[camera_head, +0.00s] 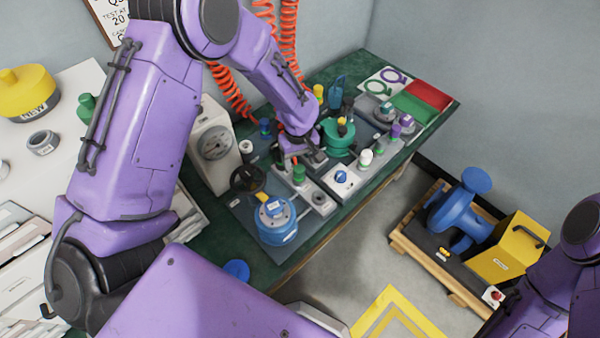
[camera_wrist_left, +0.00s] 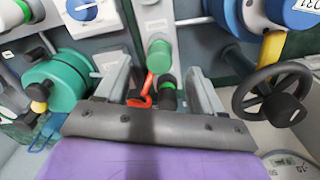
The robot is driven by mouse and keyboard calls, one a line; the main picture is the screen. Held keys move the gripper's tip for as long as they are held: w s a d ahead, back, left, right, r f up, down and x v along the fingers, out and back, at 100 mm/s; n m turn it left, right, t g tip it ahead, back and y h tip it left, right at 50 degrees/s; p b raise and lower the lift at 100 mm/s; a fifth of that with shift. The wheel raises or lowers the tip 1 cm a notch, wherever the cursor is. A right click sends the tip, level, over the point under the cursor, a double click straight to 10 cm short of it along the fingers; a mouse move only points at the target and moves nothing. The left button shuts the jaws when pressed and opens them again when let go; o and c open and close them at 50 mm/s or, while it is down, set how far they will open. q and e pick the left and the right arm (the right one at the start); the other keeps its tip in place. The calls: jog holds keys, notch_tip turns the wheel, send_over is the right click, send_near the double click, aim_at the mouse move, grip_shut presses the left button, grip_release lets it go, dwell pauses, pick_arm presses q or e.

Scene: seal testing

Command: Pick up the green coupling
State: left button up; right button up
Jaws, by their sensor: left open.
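A small green coupling (camera_head: 299,172) stands on a grey fixture block on the green bench, just below my left gripper (camera_head: 302,156) in the head view. In the left wrist view the green coupling (camera_wrist_left: 159,55) shows ahead of my left gripper (camera_wrist_left: 160,82), roughly centred between its two grey fingers. The fingers are apart and nothing is held. I cannot tell whether either finger touches the coupling. My right gripper is out of view; only part of my right arm shows at the lower right.
A blue round unit (camera_head: 277,222) and a black handwheel (camera_head: 247,180) stand close by. A green round vessel (camera_head: 338,138), a white box with a blue knob (camera_head: 341,178) and a gauge (camera_head: 214,144) surround the spot. An orange hook (camera_wrist_left: 142,92) shows near the fingers.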

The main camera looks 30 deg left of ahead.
aim_at(299, 168)
pick_arm(q)
jog(key=f, duration=0.6)
jog(key=shift+w+a+p, duration=0.25)
jog(key=shift+p, duration=0.1)
jog(key=shift+r, duration=0.1)
jog(key=c, duration=1.2)
